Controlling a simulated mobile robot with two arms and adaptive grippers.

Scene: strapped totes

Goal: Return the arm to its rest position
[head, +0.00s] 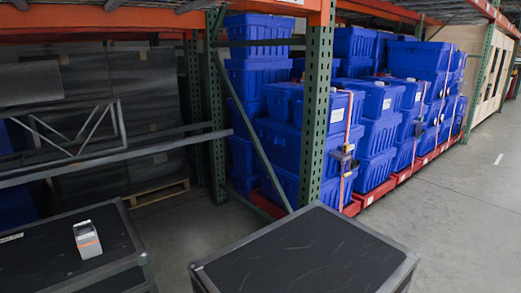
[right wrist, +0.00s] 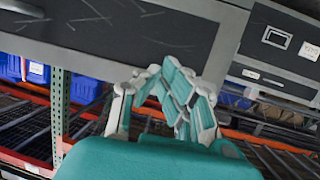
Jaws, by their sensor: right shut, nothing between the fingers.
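My right gripper (right wrist: 158,88) shows in the right wrist view, with a teal body and pale, jointed fingers. Its fingers are drawn together and hold nothing. A dark case with a grey frame (right wrist: 170,42) lies beyond the fingertips in that view; whether they touch it I cannot tell. Neither of my arms shows in the head view, and my left gripper is in no frame.
A black case (head: 310,255) stands close at the front centre. Another case (head: 40,255) at left bears a grey and orange device (head: 87,240). Strapped blue totes (head: 375,135) stand behind a green rack post (head: 316,110). The floor at right (head: 465,225) is clear.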

